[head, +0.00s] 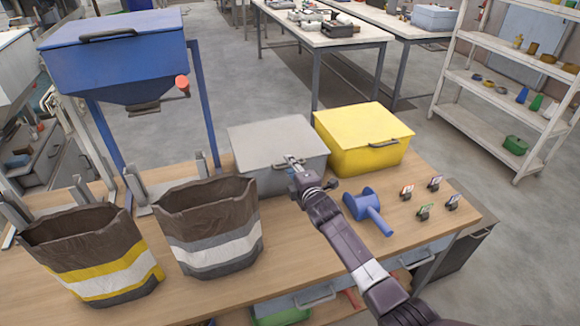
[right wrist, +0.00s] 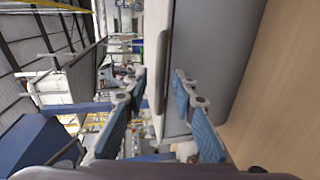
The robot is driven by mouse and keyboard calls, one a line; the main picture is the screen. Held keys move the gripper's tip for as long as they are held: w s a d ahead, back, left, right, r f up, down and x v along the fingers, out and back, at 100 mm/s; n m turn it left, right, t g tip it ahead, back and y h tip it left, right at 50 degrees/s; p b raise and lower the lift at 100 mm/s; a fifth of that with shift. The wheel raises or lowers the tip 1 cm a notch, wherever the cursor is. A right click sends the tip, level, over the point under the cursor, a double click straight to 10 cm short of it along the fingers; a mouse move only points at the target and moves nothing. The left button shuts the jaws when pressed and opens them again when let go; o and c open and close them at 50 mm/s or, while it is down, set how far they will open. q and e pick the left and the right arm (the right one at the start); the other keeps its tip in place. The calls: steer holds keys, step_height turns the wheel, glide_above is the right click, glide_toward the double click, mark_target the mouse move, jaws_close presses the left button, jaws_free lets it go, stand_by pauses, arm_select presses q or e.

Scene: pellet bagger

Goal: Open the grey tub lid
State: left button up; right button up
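The grey tub (head: 268,138) stands at the back of the wooden bench, its flat lid closed. In the right wrist view, its grey wall (right wrist: 215,60) fills the right half, and the lid's bar handle (right wrist: 162,75) shows at the lid's front edge. My right gripper (head: 293,163) is at the tub's front edge in the head view and covers the handle there. In the right wrist view, its two fingers (right wrist: 158,100) stand apart, on either side of the handle and lid edge. I cannot tell whether they touch. My left gripper is not in view.
A closed yellow tub (head: 350,130) stands right beside the grey one. A blue scoop (head: 365,208) and several small tags (head: 424,212) lie right of my arm. Two open bags (head: 90,250) and a blue hopper (head: 115,60) are at the left.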

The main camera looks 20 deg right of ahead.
steer(key=shift+w, duration=0.25)
steer(key=shift+c, duration=0.6)
jaws_close()
